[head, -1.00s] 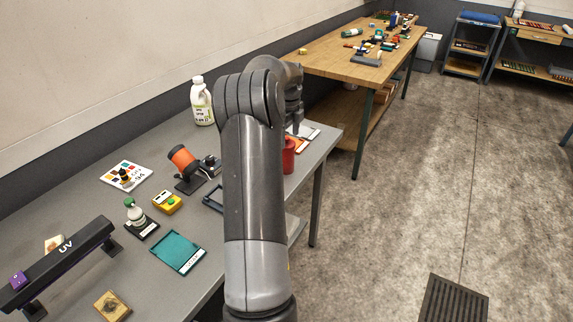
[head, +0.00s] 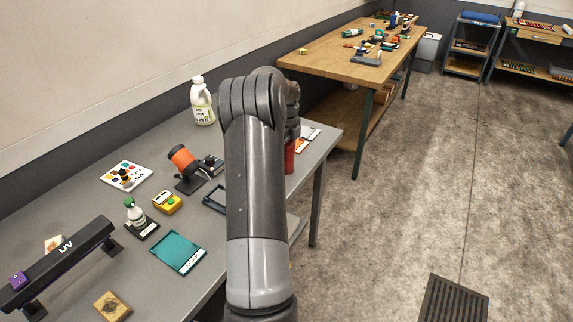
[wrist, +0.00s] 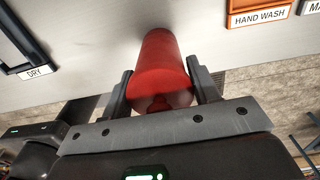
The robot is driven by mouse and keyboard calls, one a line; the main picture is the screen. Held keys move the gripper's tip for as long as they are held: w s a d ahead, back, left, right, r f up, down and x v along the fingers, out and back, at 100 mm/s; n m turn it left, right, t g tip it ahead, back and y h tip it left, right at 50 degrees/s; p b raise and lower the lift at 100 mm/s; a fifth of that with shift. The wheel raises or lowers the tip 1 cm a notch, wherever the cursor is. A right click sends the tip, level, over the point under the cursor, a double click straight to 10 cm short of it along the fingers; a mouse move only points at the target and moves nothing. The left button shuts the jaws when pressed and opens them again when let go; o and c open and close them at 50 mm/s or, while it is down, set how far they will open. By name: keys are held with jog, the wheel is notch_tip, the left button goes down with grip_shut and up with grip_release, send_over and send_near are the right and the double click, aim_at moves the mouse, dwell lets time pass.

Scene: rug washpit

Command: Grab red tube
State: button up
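The red tube (wrist: 160,70) stands on the grey table near its right edge. In the head view it shows as a narrow red strip (head: 289,158), mostly hidden behind my arm. In the wrist view my gripper (wrist: 163,92) has one finger on each side of the tube's near end. The fingers are apart, and the right one looks very close to the tube. I cannot tell for sure whether they press on it. The fingers are hidden in the head view.
A tray labelled DRY (wrist: 22,45) lies left of the tube, and an orange-edged HAND WASH tray (wrist: 258,12) lies right of it. A white bottle (head: 202,102), an orange cylinder on a stand (head: 183,159) and a teal tray (head: 178,252) are on the grey table (head: 75,205).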

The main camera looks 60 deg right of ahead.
grip_shut()
dwell(0.4)
jog(key=shift+r, duration=0.1)
